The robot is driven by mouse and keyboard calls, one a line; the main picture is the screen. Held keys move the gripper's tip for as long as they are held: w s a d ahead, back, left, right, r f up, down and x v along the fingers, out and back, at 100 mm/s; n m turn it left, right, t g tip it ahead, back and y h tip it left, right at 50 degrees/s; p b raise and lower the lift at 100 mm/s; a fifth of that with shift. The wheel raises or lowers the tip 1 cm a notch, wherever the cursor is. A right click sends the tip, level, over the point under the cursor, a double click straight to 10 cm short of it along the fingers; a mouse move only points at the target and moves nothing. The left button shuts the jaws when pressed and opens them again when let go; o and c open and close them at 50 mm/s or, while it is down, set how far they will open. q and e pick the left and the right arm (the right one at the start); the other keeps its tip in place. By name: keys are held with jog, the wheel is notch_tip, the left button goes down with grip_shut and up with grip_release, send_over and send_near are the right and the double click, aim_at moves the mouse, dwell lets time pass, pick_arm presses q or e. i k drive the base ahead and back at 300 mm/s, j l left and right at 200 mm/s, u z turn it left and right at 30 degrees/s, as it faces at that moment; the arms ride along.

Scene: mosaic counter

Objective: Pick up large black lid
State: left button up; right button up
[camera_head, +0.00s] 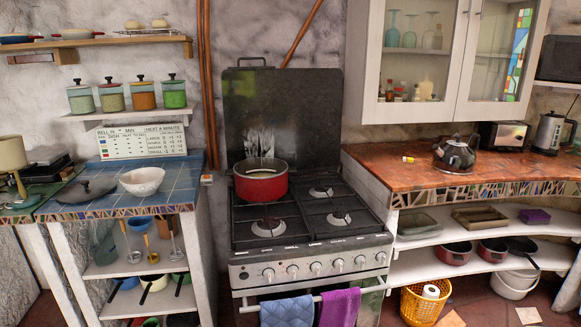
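The large black lid (84,191) lies on the blue-tiled top of the left counter (116,202). Its small knob points up. A white bowl (141,182) stands just to its right on the same tiles. Neither of my grippers shows in the head view, so I cannot see their state.
A red pot (260,185) stands on the stove (310,222), at the back left burner. A beige lamp (12,160) stands left of the tiles. Jars (112,97) sit on a shelf above. A black kettle (454,154) is on the right counter (400,165).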

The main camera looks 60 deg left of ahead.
aim_at(92, 189)
jog(key=u, duration=3.05)
jog(key=i+j+z, duration=0.15)
jog(key=i+j, duration=0.1)
jog(key=i, duration=0.05)
